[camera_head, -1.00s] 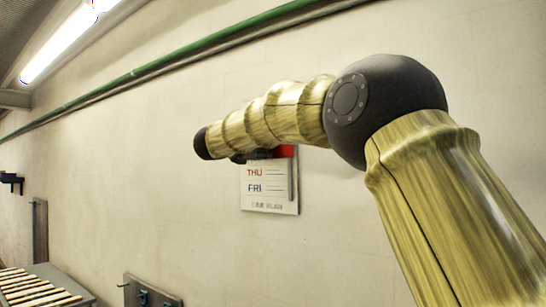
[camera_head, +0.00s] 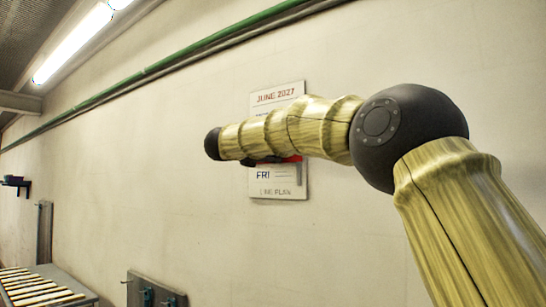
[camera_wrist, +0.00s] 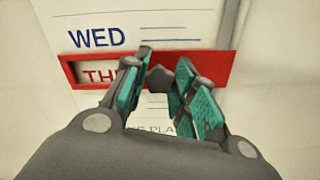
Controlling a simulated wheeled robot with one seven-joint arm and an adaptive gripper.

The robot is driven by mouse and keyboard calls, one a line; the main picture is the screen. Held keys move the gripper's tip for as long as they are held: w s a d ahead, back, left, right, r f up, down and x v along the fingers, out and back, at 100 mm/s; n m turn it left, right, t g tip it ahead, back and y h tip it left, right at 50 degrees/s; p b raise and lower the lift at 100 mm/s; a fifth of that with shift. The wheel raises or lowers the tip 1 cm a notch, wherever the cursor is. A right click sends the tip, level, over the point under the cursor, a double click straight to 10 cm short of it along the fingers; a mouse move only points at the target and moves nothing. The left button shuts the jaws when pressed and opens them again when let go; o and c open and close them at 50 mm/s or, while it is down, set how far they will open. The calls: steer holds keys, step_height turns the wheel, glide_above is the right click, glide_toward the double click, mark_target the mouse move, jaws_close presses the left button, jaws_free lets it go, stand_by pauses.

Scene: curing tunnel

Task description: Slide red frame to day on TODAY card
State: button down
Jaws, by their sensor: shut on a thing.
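The white calendar board (camera_head: 277,182) hangs on the wall, with JUNE 2027 at its top and FRI low down. The red frame (camera_wrist: 213,66) lies across it in the wrist view, just below the WED row. It surrounds the row with red letters TH, the rest covered by my finger. Only a sliver of the red frame (camera_head: 293,159) shows under my arm in the head view. My gripper (camera_wrist: 160,85) has its teal-padded fingers around a small grey piece at the frame's middle, shut on the red frame. No TODAY card is in view.
A roller conveyor (camera_head: 35,288) stands at lower left. A grey panel with teal fittings (camera_head: 153,292) is low on the wall. A green pipe (camera_head: 200,43) runs along the wall above. The wall around the board is clear.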

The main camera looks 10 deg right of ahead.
steer(key=shift+f+b, duration=0.45)
steer(key=shift+f, duration=0.25)
steer(key=c, duration=1.1)
jaws_free()
steer(key=shift+r, duration=0.1)
steer(key=shift+c, duration=0.2)
steer(key=shift+s, duration=0.1)
steer(key=v, duration=1.2)
